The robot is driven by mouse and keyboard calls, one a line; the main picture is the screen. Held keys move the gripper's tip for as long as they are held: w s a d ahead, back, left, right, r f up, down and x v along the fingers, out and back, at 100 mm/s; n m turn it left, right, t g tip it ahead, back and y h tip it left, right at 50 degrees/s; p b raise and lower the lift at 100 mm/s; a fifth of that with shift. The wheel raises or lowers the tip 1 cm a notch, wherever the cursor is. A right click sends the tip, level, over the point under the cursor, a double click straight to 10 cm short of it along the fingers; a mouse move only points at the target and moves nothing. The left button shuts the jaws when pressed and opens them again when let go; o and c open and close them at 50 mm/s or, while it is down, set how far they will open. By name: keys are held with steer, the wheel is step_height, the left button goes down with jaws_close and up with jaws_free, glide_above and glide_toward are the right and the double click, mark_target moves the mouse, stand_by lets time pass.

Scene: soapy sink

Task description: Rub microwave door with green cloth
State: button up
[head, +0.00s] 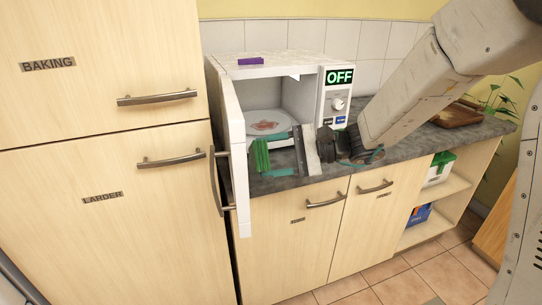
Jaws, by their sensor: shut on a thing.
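The white microwave (308,100) stands on the counter. Its door (236,135) is open, swung out to the left toward me, with its handle (214,180) on the outer side. My gripper (278,148) reaches in from the right, in front of the open cavity. It is shut on the green cloth (262,156), which hangs at its tips beside the inner face of the door. I cannot tell whether the cloth touches the door. A plate with a reddish stain (268,124) lies inside the microwave.
A purple block (250,61) lies on top of the microwave. Tall cupboards (110,190) stand close on the left. A brown board (456,114) and a plant (500,98) are at the right. Some dark counter (290,183) shows in front of the microwave.

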steer(key=shift+s+a, duration=0.2)
steer(key=shift+a, duration=1.2)
steer(key=w+a, duration=0.2)
steer(key=w, duration=1.2)
steer(key=shift+w, duration=0.15)
stand_by(1.1)
steer(key=shift+s+d, duration=0.3)
steer(key=shift+s, duration=2.1)
steer(key=shift+s+d, duration=0.25)
steer(key=shift+s, duration=2.15)
steer(key=shift+s+d, duration=0.3)
steer(key=shift+s, duration=2.1)
steer(key=w+d, duration=0.1)
steer(key=d, duration=0.5)
